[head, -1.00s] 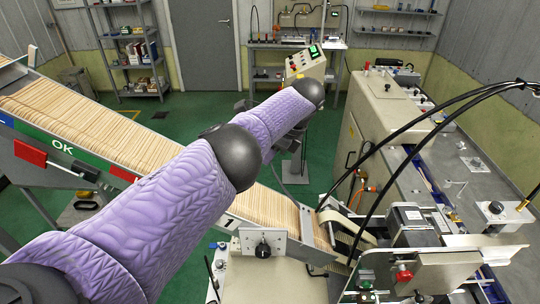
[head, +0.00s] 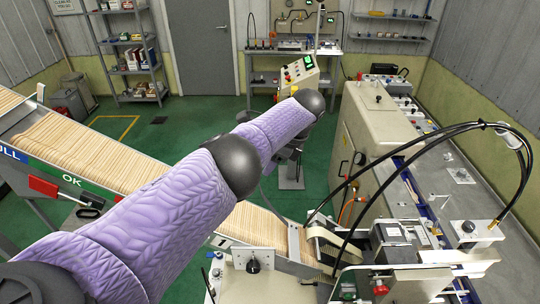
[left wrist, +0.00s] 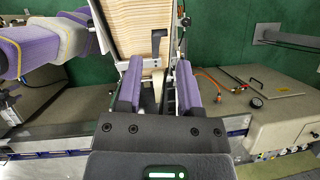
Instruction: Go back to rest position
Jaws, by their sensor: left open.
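My left arm crosses the head view from the lower left, and its gripper there is mostly hidden behind the forearm. In the left wrist view my left gripper (left wrist: 158,92) is open, with its two purple fingers apart and nothing held between them. Beyond the fingers is the chute of wooden sticks (left wrist: 137,28). In the head view the sticks (head: 110,152) fill a long sloping chute that runs down to the wrapper machine (head: 405,240). My right gripper is not in view.
A control box with a green screen (head: 298,76) stands behind my forearm. Black hoses (head: 513,150) arch over the machine on the right. A beige cabinet (head: 368,130) stands beyond it. Shelves (head: 128,55) stand at the back left. Green floor is open in front of the door.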

